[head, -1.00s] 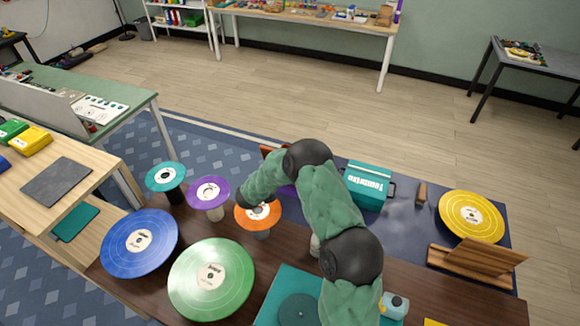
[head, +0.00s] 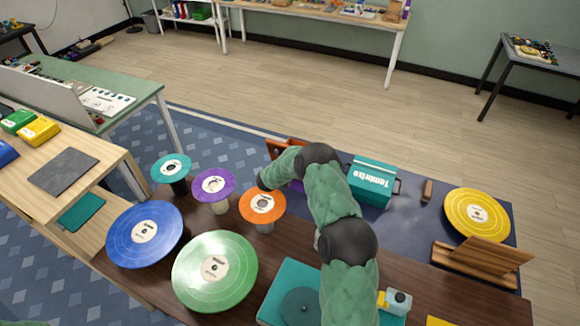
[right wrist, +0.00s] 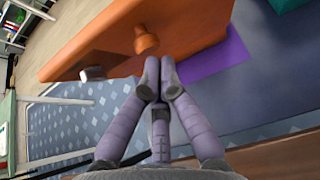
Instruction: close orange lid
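The orange lid (right wrist: 140,40) is a flat panel with a round knob in the right wrist view, standing tilted across the upper middle. In the head view an orange-brown edge (head: 284,147), likely the same lid, shows behind my right arm; the arm hides most of it. My right gripper (right wrist: 159,72) has its purple fingers drawn together with nothing visible between them. The fingertips are at the panel's lower edge, just below the knob; I cannot tell whether they touch. In the head view this gripper is hidden by its own arm. My left gripper is in neither view.
An orange disc (head: 262,203), purple disc (head: 213,184) and teal disc (head: 172,168) stand on posts left of my arm. Green (head: 215,270) and blue (head: 145,233) discs are nearer. A teal box (head: 372,182) stands right of the arm. Bare floor lies beyond.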

